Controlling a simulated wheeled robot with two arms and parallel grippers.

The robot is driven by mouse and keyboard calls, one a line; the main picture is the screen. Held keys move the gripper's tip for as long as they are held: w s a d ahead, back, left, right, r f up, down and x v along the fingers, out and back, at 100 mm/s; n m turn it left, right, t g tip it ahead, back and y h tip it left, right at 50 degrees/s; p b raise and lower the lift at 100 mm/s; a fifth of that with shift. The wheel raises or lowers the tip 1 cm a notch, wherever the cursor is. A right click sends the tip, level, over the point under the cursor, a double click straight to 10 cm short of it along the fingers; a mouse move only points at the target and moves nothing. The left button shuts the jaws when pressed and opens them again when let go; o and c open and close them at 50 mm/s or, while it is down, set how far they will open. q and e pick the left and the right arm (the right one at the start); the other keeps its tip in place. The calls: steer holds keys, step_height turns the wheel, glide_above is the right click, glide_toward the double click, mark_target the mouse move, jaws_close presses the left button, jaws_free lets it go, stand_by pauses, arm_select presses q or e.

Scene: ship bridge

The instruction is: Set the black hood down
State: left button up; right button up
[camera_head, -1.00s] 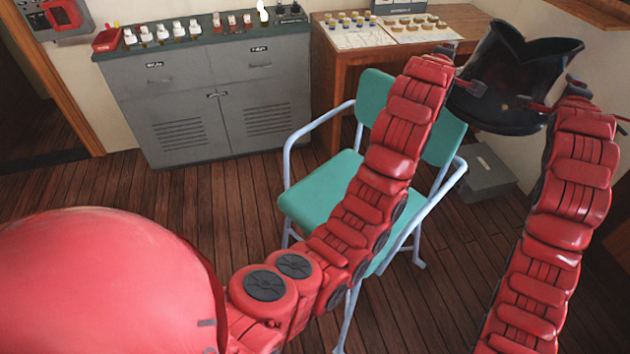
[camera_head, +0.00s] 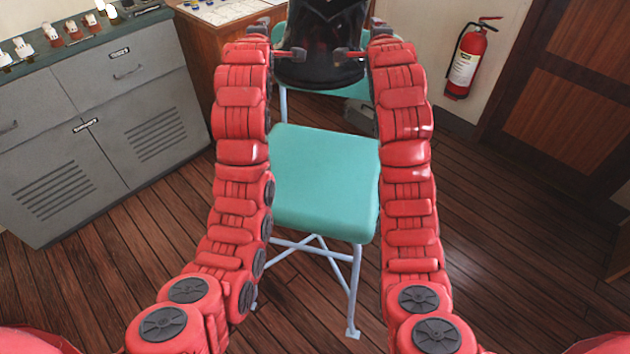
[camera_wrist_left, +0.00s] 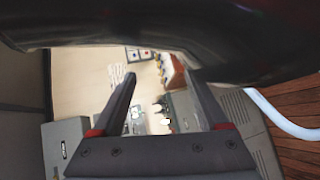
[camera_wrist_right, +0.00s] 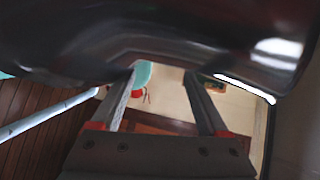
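The black hood (camera_head: 322,40) is a glossy dark shell at the top middle of the head view, partly cut off by the frame edge. It is held up between my left gripper (camera_head: 299,53) and my right gripper (camera_head: 342,55), one at each side of its lower part. The hood's dark wall (camera_wrist_left: 225,40) fills the top of the left wrist view, and it also fills the top of the right wrist view (camera_wrist_right: 190,45). The fingers in both wrist views stand a little apart under its edge; the exact contact is hidden.
A teal folding chair (camera_head: 325,180) stands between my arms, with the hood seen over its backrest. A grey cabinet (camera_head: 100,120) with items on top is at left, beside a wooden desk (camera_head: 215,30). A fire extinguisher (camera_head: 466,62) hangs at right. The wooden floor (camera_head: 500,240) is clear at right.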

arm_select(q)
step_height(320, 180, down, 31)
steer(key=d+b, duration=0.1)
steer(key=b, duration=2.7)
steer(key=shift+d+r+b, duration=0.15)
steer(key=shift+b, duration=0.2)
arm_select(e)
step_height(320, 180, down, 31)
steer(key=a, duration=0.1)
steer(key=shift+a+r, duration=0.2)
steer(key=shift+a, duration=0.2)
steer(key=shift+f, duration=0.1)
arm_select(q)
step_height(320, 180, down, 4)
steer(key=b, duration=0.4)
arm_select(e)
step_height(320, 180, down, 4)
arm_select(q)
steer(key=shift+a, duration=0.3)
arm_select(e)
steer(key=shift+d, duration=0.3)
arm_select(q)
steer(key=o, duration=0.4)
steer(key=shift+s+a, duration=0.1)
steer(key=shift+a, duration=0.7)
arm_select(e)
steer(key=shift+s+d, duration=0.1)
steer(key=shift+d, duration=0.75)
